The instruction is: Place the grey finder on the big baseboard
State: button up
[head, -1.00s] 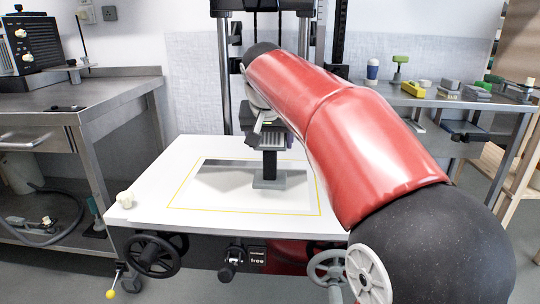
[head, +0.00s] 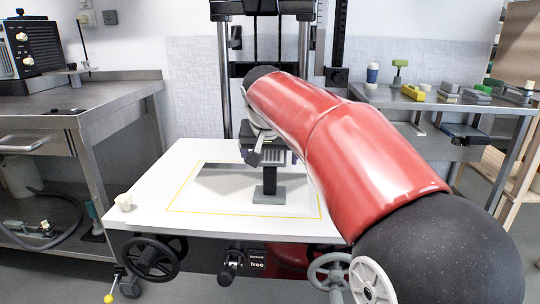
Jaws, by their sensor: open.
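The grey finder (head: 269,196) has a flat grey foot and a short dark upright. It appears to stand upright on the big white baseboard (head: 150,205), inside the yellow outline, near its front middle. My gripper (head: 268,160) is just above the foot, around or right beside the finder's upper part. It is open. The fingertips and the finder's top overlap and are partly hidden, so I cannot tell whether they touch. My red arm covers the right part of the board.
A small cream knob (head: 124,201) sits at the board's left corner. The enlarger's columns (head: 223,80) rise behind. Metal benches flank the board; the right one (head: 455,103) carries several small items. The board's left part is clear.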

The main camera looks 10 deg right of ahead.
jog(key=shift+r, duration=0.3)
jog(key=p+v, duration=0.2)
jog(key=v, duration=1)
jog(key=s+d+f+n+y, duration=0.2)
jog(key=s+f+n, duration=0.1)
jog(key=s+f, duration=1.9)
notch_tip(320, 180, down, 2)
jog(key=shift+s+f+n+g, duration=0.15)
jog(key=shift+s+n+g, duration=0.15)
jog(key=shift+s, duration=0.1)
